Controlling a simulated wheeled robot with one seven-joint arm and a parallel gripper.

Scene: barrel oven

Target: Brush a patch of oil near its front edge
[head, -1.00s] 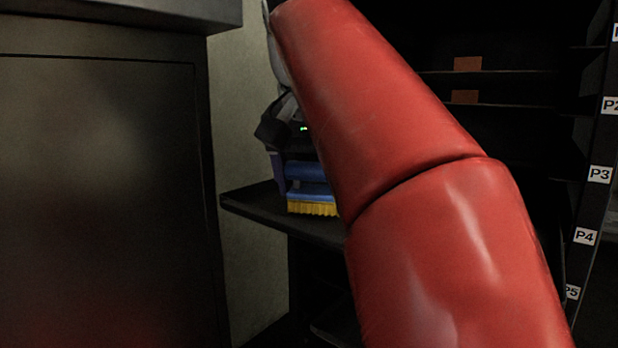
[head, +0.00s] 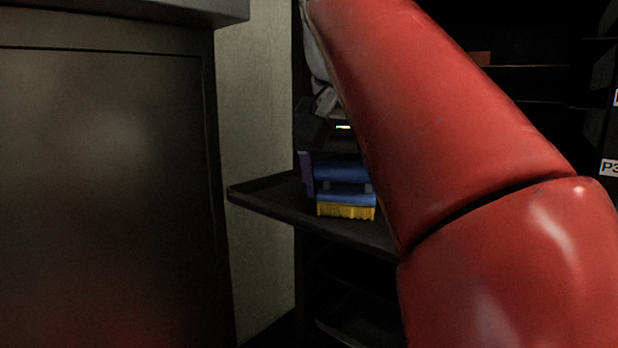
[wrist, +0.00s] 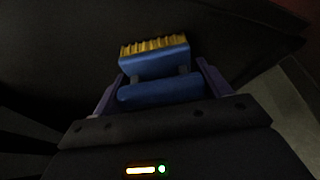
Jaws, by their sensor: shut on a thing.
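A blue brush (head: 342,174) with yellow bristles is held in my gripper (head: 338,178). The bristles point down in the head view, just above or in front of a dark shelf; I cannot tell whether they touch it. In the wrist view the brush (wrist: 158,72) sits between the two purple fingers of my gripper (wrist: 160,88), which are shut on its blue handle. The bristles face away from the gripper. No oil patch can be made out in either view.
The dark shelf (head: 262,203) sticks out beside a pale wall (head: 258,130). A large dark metal cabinet (head: 105,190) fills the left. My red arm covers much of the right.

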